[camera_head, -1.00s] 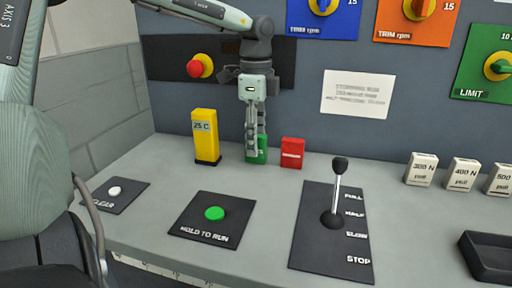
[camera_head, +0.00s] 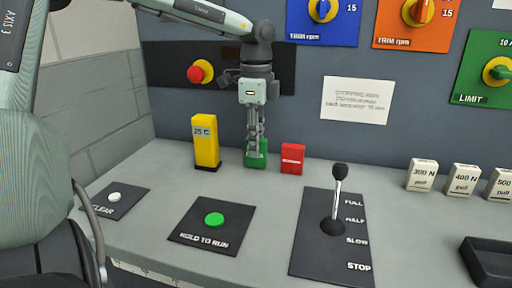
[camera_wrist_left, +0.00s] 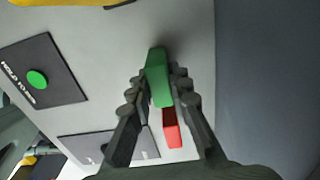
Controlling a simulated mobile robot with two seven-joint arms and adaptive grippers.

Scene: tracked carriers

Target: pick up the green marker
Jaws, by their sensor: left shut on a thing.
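The green marker (camera_head: 262,159) is a small upright block near the back of the console, between a yellow block and a red block. My left gripper (camera_head: 256,148) points straight down over it, its fingers shut on the marker's sides. In the left wrist view the green marker (camera_wrist_left: 158,78) sits between the two fingertips (camera_wrist_left: 158,86). In the head view the fingers hide part of the marker. Whether its base touches the console is hard to tell. My right gripper is in neither view.
The yellow block (camera_head: 205,142) labelled 25 C stands close on the left, the red block (camera_head: 292,158) close on the right. A lever (camera_head: 338,190) stands upright at front right. A red knob (camera_head: 196,74) is on the back panel. The console front has a green button (camera_head: 214,219).

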